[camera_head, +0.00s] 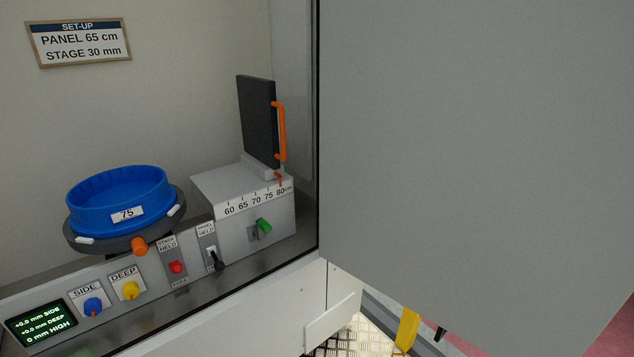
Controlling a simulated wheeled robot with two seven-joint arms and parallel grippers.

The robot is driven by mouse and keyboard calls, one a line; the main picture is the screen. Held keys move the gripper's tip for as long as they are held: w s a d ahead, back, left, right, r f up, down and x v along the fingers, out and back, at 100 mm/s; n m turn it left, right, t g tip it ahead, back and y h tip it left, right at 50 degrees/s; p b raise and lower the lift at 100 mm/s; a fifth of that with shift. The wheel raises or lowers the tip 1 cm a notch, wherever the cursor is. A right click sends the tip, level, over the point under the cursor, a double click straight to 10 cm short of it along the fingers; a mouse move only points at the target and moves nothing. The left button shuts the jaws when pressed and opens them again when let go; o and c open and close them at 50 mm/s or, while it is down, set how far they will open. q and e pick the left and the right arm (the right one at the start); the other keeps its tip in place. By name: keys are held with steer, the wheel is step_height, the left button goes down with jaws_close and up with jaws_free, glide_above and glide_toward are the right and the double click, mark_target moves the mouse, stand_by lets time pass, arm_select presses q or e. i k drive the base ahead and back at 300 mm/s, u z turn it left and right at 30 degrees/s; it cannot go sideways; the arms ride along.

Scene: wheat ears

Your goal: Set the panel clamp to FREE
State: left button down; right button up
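The panel clamp lever (217,262) has a black handle on a light plate, under a small label reading PANEL HELD (206,230). Its handle slants down to the right; I cannot tell for certain which setting it is in. The dark upright panel (257,120) with an orange handle (281,130) stands on a grey box (240,205) with a scale from 60 to 80 cm. Its orange pointer (280,179) is near the 80 mark. Neither of my grippers shows in the head view.
A blue round tray marked 75 (120,190) sits left of the box. A red STAGE button (177,267), yellow DEEP knob (131,290), blue SIDE knob (93,306) and display (41,325) line the console. A green knob (264,225) is on the box. A large grey surface (470,150) fills the right.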

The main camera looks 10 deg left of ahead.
mark_target(219, 265)
steer(key=z, duration=0.45)
steer(key=k, duration=0.55)
steer(key=z, duration=0.75)
steer(key=i, duration=1)
steer(key=u, duration=1.2)
steer(key=i, duration=0.45)
steer(key=u, duration=0.45)
